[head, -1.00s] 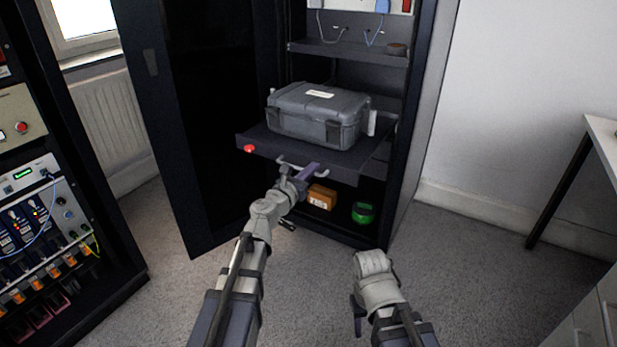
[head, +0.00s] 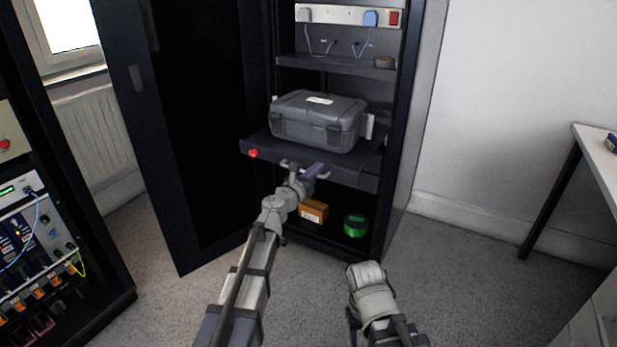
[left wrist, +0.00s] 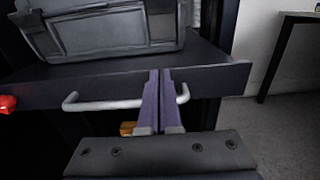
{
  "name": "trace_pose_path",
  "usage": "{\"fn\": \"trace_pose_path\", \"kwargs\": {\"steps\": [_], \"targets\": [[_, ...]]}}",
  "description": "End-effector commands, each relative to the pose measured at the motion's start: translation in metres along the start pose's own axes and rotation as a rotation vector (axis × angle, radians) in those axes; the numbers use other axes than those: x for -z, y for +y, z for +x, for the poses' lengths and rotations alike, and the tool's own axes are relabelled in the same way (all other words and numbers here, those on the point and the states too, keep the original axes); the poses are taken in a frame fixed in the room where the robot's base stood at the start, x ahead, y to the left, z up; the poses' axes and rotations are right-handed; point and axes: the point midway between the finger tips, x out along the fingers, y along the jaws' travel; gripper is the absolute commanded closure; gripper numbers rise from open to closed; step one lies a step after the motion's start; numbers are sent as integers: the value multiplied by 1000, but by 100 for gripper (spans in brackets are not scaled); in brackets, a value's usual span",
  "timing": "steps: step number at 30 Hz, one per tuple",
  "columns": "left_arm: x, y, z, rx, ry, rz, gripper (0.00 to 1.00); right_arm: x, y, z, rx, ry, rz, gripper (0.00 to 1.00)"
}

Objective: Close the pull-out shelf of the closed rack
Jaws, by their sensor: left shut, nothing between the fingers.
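The pull-out shelf (head: 255,142) is partly out of the black rack (head: 402,150) and carries a grey case (head: 318,120). Its front has a light bar handle (left wrist: 100,104) and a red knob (head: 252,153) at the left end. My left gripper (head: 318,169) is at the shelf front by the handle. In the left wrist view its two fingers (left wrist: 160,76) are together, with nothing between them, in front of the handle's right part; whether they touch the shelf cannot be told. My right arm shows low in the head view; its fingertips are not visible.
The rack's door (head: 200,130) stands open on the left. An orange-brown box (head: 313,211) and a green roll (head: 355,225) lie at the rack's bottom. An instrument rack (head: 40,240) is at the left, a white table (head: 598,150) at the right. Floor between is clear.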

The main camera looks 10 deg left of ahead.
Motion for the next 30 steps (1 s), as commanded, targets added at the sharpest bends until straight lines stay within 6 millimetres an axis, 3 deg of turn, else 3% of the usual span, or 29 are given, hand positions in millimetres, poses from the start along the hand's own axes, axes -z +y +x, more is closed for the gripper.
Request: {"fn": "trace_pose_path", "kwargs": {"steps": [1, 18, 24, 30], "targets": [[0, 1, 21, 3, 0, 0, 100, 0, 0, 0, 0, 0, 0, 46], [0, 2, 177, 0, 0, 0, 100, 0, 0, 0, 0, 0, 0, 46], [0, 1, 221, 0, 0, 0, 100, 0, 0, 0, 0, 0, 0, 46], [0, 1, 250, -1, 0, 0, 100, 0, 0, 0, 0, 0, 0, 46]]}}
